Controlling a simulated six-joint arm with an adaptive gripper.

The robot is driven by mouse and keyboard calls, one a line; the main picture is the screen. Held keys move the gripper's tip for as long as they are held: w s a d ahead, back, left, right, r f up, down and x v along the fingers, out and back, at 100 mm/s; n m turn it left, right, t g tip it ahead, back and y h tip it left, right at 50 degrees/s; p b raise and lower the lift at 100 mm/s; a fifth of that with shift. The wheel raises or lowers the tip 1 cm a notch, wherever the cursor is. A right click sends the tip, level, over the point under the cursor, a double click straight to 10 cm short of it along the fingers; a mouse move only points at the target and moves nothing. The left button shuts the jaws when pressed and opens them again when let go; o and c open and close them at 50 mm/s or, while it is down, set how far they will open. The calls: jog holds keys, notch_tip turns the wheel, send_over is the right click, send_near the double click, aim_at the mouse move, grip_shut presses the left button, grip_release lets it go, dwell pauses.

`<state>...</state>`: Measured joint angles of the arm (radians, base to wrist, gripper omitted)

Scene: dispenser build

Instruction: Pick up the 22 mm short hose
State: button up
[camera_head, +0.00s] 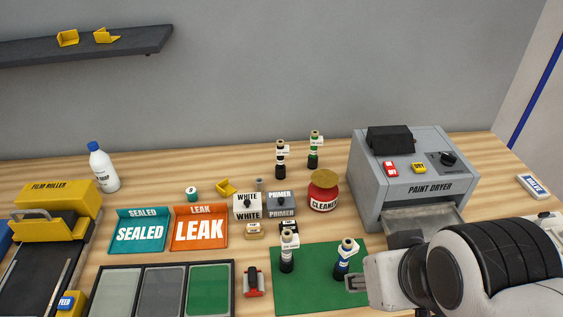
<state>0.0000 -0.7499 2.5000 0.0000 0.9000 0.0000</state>
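No label readable here says 22 mm, so I cannot tell which piece is the short hose. Several slim upright pieces with tan tops and white tags stand on the table. One with a blue band (344,261) and a white-grey one (287,256) stand on the green mat (312,296). A black-and-white one (280,162) and a green-banded one (314,153) stand at the back. A small grey cylinder (259,184) and a teal one (192,194) stand mid-table. My gripper (353,283) is at lower right, close beside the blue-banded piece; contact and finger opening are unclear.
The paint dryer (405,190) stands at back right, above my arm. A red cleaner jar (323,194), white and primer boxes (248,207), orange leak tray (199,246) and teal sealed tray (140,249) fill the middle. The film roller (55,196) is at left.

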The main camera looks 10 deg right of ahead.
jog(key=shift+o, duration=0.2)
jog(key=shift+w, duration=0.15)
dwell(0.3)
jog(key=w+f+t, duration=0.2)
jog(key=w+t, duration=0.2)
jog(key=w, duration=2.6)
jog(key=w+a+f+n+t+y, duration=0.1)
jog(key=w+a+f, duration=0.1)
jog(key=w+f, duration=0.3)
jog(key=w+a+f+n+t, duration=0.1)
jog(key=w+f, duration=0.1)
jog(key=w, duration=0.5)
jog(key=t+y, duration=0.1)
jog(key=y, duration=0.1)
send_near(282, 159)
jog(key=shift+w+a+f+t, duration=0.4)
jog(key=shift+w+f, duration=0.15)
jog(key=shift+w, duration=0.15)
jog(key=shift+w, duration=0.1)
jog(key=shift+x, duration=1.2)
jog(key=shift+w, duration=0.1)
